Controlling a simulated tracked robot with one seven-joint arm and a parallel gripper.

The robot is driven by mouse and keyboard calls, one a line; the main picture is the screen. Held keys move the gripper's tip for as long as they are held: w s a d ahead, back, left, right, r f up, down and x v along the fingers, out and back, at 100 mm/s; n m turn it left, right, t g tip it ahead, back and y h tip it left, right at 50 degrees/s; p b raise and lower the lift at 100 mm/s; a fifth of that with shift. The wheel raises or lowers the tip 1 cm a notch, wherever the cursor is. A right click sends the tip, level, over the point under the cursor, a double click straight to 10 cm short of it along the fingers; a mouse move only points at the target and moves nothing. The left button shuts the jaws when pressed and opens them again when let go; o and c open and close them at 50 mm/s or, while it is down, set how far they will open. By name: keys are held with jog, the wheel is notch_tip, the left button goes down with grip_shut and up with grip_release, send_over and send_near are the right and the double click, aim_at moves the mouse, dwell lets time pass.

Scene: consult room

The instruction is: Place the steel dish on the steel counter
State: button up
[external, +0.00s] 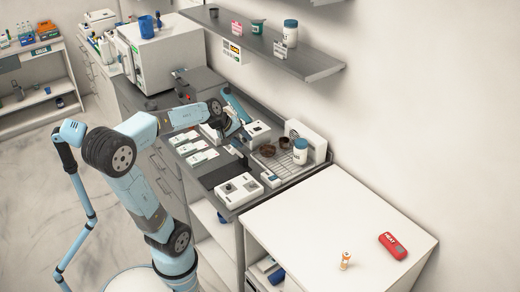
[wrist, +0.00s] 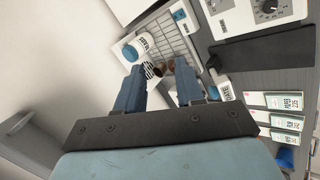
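My gripper (wrist: 158,68) is open, with its two blue fingers apart and nothing clearly held between them. In the external view my arm reaches over the grey counter (external: 234,207), with its end above the equipment there. The counter also shows in the wrist view (wrist: 292,82). I cannot make out a steel dish with certainty. Small brown round items (external: 267,150) sit on a wire rack (external: 285,166). In the wrist view, brown items (wrist: 168,68) and a striped item (wrist: 149,70) show beyond the fingertips, partly hidden by them.
A dark mat (external: 220,172), white cards and devices crowd the counter. A wall shelf (external: 270,55) hangs above. The white table (external: 330,220) is mostly clear.

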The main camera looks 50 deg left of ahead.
jog(key=s+d+f+m+g, duration=0.1)
jog(key=s+d+m, duration=0.3)
jog(key=s+m, duration=0.2)
jog(key=s+d+f+m+y, duration=0.1)
jog(key=s+d+m, duration=0.4)
jog(key=s, duration=0.6)
jog(key=shift+s+f+m+g+y, duration=0.15)
jog(key=shift+f+m+g+y, duration=0.35)
jog(key=shift+m, duration=0.7)
jog(key=shift+o, duration=0.4)
jog(key=shift+f, duration=0.1)
dwell(0.7)
